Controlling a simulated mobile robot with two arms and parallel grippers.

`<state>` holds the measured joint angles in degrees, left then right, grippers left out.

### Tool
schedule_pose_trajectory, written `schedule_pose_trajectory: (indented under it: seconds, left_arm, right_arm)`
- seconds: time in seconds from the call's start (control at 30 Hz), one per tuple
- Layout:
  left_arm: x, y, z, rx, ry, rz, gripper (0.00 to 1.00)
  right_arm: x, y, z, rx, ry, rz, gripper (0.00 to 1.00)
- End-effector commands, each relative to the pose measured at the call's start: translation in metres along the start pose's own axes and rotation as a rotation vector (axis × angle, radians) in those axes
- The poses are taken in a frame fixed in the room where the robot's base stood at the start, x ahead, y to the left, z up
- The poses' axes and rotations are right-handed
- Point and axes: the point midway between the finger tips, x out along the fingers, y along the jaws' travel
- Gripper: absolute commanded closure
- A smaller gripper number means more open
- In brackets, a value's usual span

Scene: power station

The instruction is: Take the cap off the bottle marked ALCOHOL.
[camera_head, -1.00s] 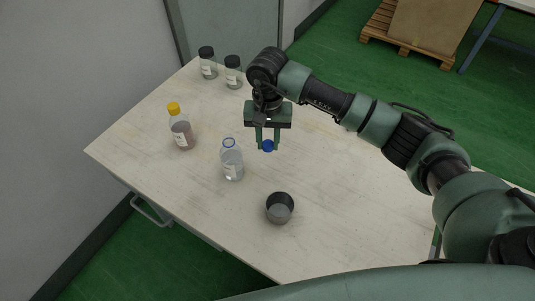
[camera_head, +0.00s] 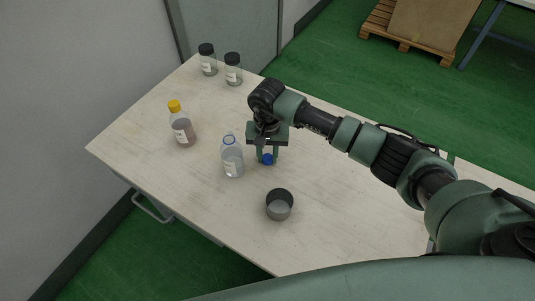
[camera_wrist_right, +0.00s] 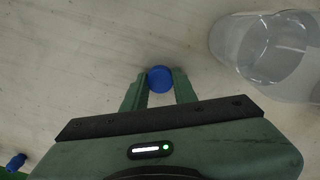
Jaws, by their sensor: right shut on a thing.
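A clear bottle (camera_head: 232,162) with an open neck and a blue ring stands upright on the table; its label is too small to read. My right gripper (camera_head: 267,155) is just right of this bottle, fingers pointing down, shut on a blue cap (camera_head: 268,159). The cap is off the bottle and low over the table; I cannot tell whether it touches the top. The right wrist view shows the cap (camera_wrist_right: 160,78) between the fingertips and the clear bottle (camera_wrist_right: 265,48) at upper right. My left gripper is not in view.
A yellow-capped bottle (camera_head: 182,128) stands to the left on the table (camera_head: 330,215). Two black-capped jars (camera_head: 208,62) (camera_head: 233,72) stand at the back. A grey open cup (camera_head: 279,207) stands nearer the front. A small blue thing (camera_wrist_right: 16,162) shows at lower left in the wrist view.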

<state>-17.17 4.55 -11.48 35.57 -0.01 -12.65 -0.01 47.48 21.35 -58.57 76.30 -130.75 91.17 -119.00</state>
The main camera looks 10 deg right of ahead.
Motion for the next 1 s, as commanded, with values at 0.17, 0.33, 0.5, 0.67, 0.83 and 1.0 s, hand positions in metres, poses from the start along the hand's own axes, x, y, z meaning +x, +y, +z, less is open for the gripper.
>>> schedule_pose_trajectory:
  seconds: [0.17, 0.33, 0.5, 0.67, 0.83, 1.0]
  left_arm:
    - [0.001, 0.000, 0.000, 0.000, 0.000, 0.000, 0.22]
    - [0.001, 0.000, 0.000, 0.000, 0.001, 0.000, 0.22]
    - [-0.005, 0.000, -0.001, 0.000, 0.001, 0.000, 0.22]
    - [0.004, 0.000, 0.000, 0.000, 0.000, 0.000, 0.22]
    - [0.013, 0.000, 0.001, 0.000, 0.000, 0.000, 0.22]
    - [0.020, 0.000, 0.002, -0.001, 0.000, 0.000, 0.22]
  right_arm:
    - [0.001, 0.000, 0.000, 0.000, 0.000, 0.000, 0.51]
    - [0.001, 0.000, 0.000, 0.000, 0.000, 0.000, 0.51]
    - [-0.005, 0.000, 0.000, 0.000, 0.000, 0.000, 0.51]
    - [-0.025, 0.000, -0.002, -0.002, 0.006, -0.002, 0.51]
    - [-0.063, 0.000, -0.002, -0.001, 0.007, -0.002, 0.51]
    - [-0.096, 0.000, -0.001, -0.001, 0.004, 0.000, 0.51]
